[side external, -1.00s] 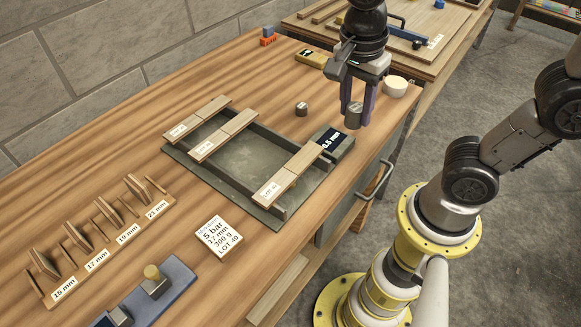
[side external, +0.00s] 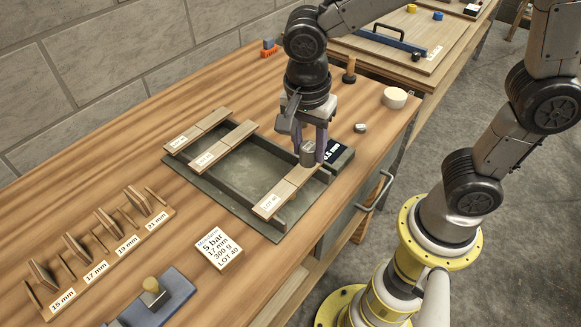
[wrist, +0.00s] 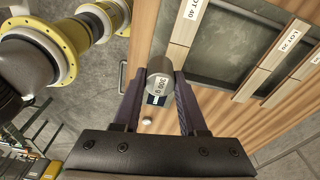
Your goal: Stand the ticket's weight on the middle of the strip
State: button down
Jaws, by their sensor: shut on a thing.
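The ticket (side external: 219,249) lies on the bench and reads 5 bar, 17 mm, 300 g, LOT 40. The LOT 40 strip (side external: 287,187) is pale wood with a seam and spans the near side of a dark tray (side external: 240,206). It also shows in the wrist view (wrist: 184,33). My gripper (side external: 312,154) is shut on a grey cylindrical weight (side external: 307,157), held upright over or near the strip's right end. In the wrist view the weight (wrist: 160,78) is marked 300 g. Whether it touches the strip cannot be told.
A dark block marked 0.5 mm (side external: 338,153) sits beside the strip's right end. Two other strips (side external: 195,131) (side external: 223,148) cross the tray. A small silver piece (side external: 360,128) lies behind the block. A labelled rack (side external: 105,247) and blue holder (side external: 155,297) stand at left front.

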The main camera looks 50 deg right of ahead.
aim_at(292, 181)
jog(key=w+f, duration=0.1)
jog(key=w+a+f, duration=0.1)
jog(key=f, duration=0.1)
jog(key=shift+w+f, duration=0.15)
jog(key=shift+w, duration=0.25)
jog(key=shift+w+a+f, duration=0.1)
jog(key=shift+w+f, duration=0.05)
jog(key=shift+f, duration=0.8)
jog(key=shift+w+f, duration=0.15)
jog(key=shift+f, duration=0.8)
jog(key=shift+f, duration=0.2)
jog(key=shift+c, duration=2.3)
grip_release()
jog(key=shift+r, duration=0.1)
